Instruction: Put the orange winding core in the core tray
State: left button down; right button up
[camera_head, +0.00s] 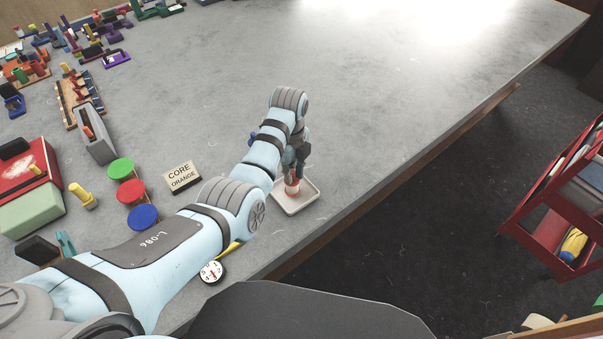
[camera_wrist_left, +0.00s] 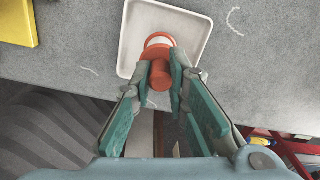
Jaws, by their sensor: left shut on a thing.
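The orange winding core (camera_head: 292,187) has a pale band near its lower end and hangs roughly upright from my left gripper (camera_head: 296,160). It also shows in the left wrist view (camera_wrist_left: 160,78), between the green-padded fingers of the left gripper (camera_wrist_left: 161,72). The fingers are shut on it. The core tray (camera_head: 309,199) is a shallow white square tray near the table's front edge. In the left wrist view the tray (camera_wrist_left: 191,27) lies beyond the core's lower end. The core is over the tray area; I cannot tell whether it touches the floor. My right gripper is out of view.
A card (camera_head: 181,177) reading "CORE ORANGE" stands left of the tray. Green (camera_head: 121,168), red (camera_head: 131,191) and blue (camera_head: 143,216) discs lie farther left.

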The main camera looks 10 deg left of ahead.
pick_arm(q)
jog(key=shift+d+f, duration=0.15)
jog(key=shift+f, duration=0.45)
jog(key=shift+f, duration=0.1)
jog(key=c, duration=1.6)
grip_release()
jog(key=shift+o, duration=0.2)
